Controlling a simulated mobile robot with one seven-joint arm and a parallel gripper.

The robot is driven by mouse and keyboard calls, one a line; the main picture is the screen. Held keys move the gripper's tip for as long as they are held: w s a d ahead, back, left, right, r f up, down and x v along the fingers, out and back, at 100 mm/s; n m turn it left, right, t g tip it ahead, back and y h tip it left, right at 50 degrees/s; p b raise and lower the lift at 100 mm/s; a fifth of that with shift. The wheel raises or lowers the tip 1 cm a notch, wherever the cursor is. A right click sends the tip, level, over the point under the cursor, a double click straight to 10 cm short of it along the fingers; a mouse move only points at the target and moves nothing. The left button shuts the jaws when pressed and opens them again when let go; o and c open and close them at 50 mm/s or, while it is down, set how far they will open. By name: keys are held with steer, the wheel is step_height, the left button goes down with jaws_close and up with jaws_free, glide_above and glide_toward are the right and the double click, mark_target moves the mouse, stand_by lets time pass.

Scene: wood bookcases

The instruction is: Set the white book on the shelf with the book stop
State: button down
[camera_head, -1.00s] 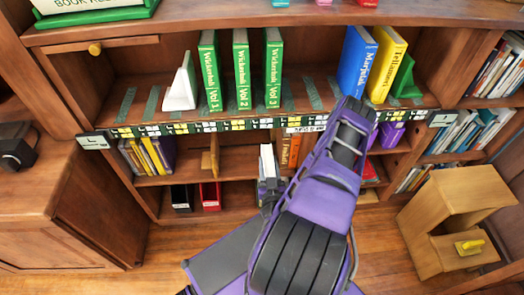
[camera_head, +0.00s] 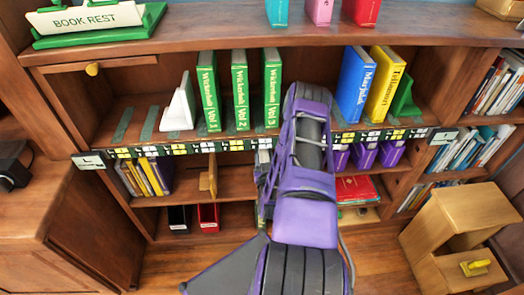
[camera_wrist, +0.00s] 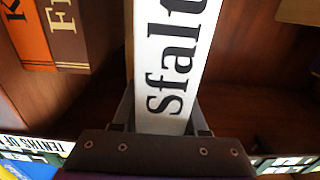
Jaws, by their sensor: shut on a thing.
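The white book (camera_wrist: 172,60), with large black letters "sfalt" on its spine, fills the middle of the wrist view. My gripper (camera_wrist: 163,115) is shut on it, one finger on each side. In the head view my arm hides the gripper and most of the book. A brown wooden upright piece (camera_head: 208,175), possibly the book stop, stands on the middle shelf (camera_head: 188,200). A white wedge bookend (camera_head: 180,106) and a green one (camera_head: 404,98) stand on the upper shelf (camera_head: 150,95). I cannot tell which is meant.
Green volumes (camera_head: 240,92) stand left of my arm; blue (camera_head: 356,85) and yellow (camera_head: 385,82) books stand right. Orange (camera_wrist: 22,35) and brown (camera_wrist: 70,35) books are close by the held book. A wooden stand (camera_head: 455,235) is at the right. Bare shelf lies around the wooden upright.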

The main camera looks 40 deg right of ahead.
steer(key=w+d+f+b, duration=0.1)
steer(key=w+d+f, duration=0.1)
steer(key=w+f, duration=0.1)
steer(key=shift+w+d+f, duration=0.2)
steer(key=shift+w+d, duration=0.15)
steer(key=shift+w, duration=0.35)
steer(key=shift+f, duration=0.1)
steer(key=shift+c, duration=2.2)
jaws_free()
steer(key=shift+f, duration=0.1)
steer(key=shift+s+a, duration=0.1)
steer(key=shift+s, duration=0.05)
steer(key=p+v, duration=0.1)
steer(key=v, duration=1)
steer(key=shift+s, duration=0.4)
steer(key=shift+a, duration=0.15)
